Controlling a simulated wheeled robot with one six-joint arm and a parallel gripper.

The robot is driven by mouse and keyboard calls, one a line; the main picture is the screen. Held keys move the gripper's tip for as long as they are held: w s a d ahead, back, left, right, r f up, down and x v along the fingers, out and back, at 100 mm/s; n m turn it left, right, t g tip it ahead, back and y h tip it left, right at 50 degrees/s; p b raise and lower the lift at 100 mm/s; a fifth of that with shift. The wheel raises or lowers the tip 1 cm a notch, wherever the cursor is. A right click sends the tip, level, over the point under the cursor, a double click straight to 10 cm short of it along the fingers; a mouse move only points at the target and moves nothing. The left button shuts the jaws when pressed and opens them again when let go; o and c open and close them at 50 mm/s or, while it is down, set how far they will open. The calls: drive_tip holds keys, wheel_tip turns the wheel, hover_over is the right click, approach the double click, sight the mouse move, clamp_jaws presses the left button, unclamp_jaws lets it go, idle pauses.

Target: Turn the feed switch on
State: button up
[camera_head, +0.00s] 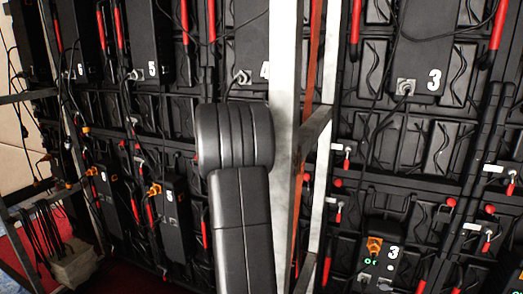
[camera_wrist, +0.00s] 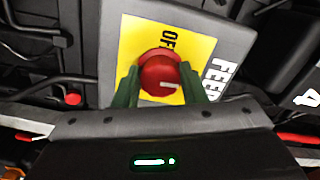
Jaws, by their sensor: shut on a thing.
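In the wrist view a red round switch knob (camera_wrist: 158,66) sits on a yellow plate (camera_wrist: 131,38) on a grey box (camera_wrist: 228,33) labelled FEED. The word OFF is printed on the yellow above the knob. A short white mark on the knob lies roughly level, pointing right. My gripper (camera_wrist: 160,76) has its green fingers on both sides of the knob, shut on it. The lower part of the plate is hidden by the fingers and gripper body. In the head view my arm covers the centre, and neither the gripper nor the switch shows.
The back of the video wall has numbered black boxes, such as one marked 3 (camera_head: 425,45), with red handles and hanging cables. A pale upright post (camera_head: 284,90) stands right beside my arm. A small black unit with an orange plug (camera_head: 374,246) is at lower right.

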drive_tip(key=shift+m, duration=0.6)
drive_tip(key=o, duration=1)
drive_tip(key=b+v, duration=0.1)
drive_tip(key=v, duration=1.3)
drive_tip(key=shift+b, duration=0.4)
drive_tip(key=shift+w+f, duration=0.1)
drive_tip(key=shift+w, duration=0.05)
drive_tip(key=p+x, duration=0.1)
drive_tip(key=x, duration=1.2)
drive_tip(key=shift+w+d, duration=0.25)
drive_tip(key=shift+w, duration=0.05)
